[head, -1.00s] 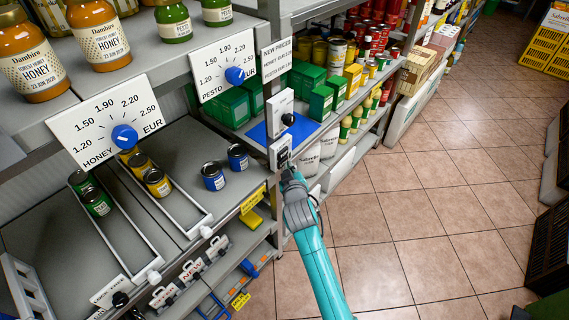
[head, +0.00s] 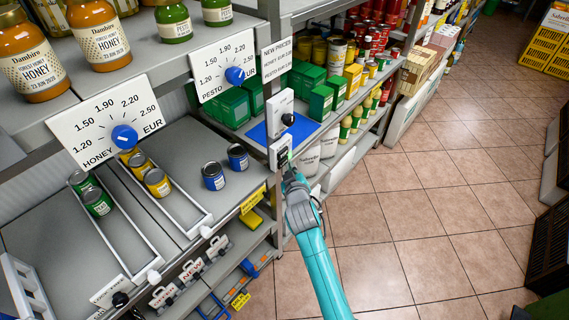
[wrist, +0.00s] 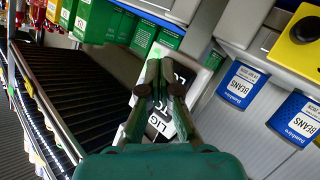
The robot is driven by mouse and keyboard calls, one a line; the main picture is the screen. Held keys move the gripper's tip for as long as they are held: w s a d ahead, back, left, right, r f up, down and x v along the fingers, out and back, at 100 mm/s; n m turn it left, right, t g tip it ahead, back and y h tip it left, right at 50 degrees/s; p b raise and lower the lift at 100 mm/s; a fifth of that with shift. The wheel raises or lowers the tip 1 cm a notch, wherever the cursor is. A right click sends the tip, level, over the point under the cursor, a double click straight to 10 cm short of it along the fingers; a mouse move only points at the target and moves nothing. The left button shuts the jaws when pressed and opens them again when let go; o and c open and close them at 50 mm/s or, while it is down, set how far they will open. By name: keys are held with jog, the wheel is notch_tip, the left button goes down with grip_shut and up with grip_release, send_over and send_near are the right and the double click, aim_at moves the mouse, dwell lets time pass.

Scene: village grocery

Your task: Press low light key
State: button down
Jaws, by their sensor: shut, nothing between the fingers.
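A small white key panel (head: 279,150) is fixed at the shelf's front edge. In the wrist view, the panel (wrist: 184,76) carries dark labels with partly hidden lettering, including "LO" and "LIG". A bright green patch (wrist: 152,72) shows at the panel beside my fingertips; I cannot tell if it is a lit key. My gripper (wrist: 158,90) is shut and empty, its fingertips in front of the panel and covering part of it. In the head view my gripper (head: 288,174) is at the panel's lower side. Whether the tips touch a key is hidden.
A white box with a black knob (head: 288,119) stands on a blue mat just above the panel. Blue bean cans (head: 213,176) stand on the shelf to the left. Green boxes (head: 321,102) stand behind. The tiled floor (head: 430,220) to the right is clear.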

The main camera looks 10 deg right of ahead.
jog(key=s+d, duration=0.1)
jog(key=s, duration=0.1)
jog(key=s+d, duration=0.2)
jog(key=shift+s+d, duration=0.3)
jog(key=shift+s, duration=0.1)
dwell(0.5)
jog(key=s+a+f+m+y, duration=0.1)
jog(key=s+f, duration=0.3)
jog(key=s, duration=1)
jog(key=s+f+y, duration=0.1)
jog(key=s+f, duration=0.2)
jog(key=s, duration=1.1)
jog(key=s+r+m, duration=0.1)
jog(key=s+r, duration=0.4)
jog(key=s, duration=0.6)
jog(key=s+r+m, duration=0.2)
jog(key=s+r, duration=0.4)
jog(key=s, duration=0.5)
jog(key=shift+s+a+r, duration=0.2)
jog(key=shift+s+r, duration=0.1)
jog(key=shift+s, duration=0.1)
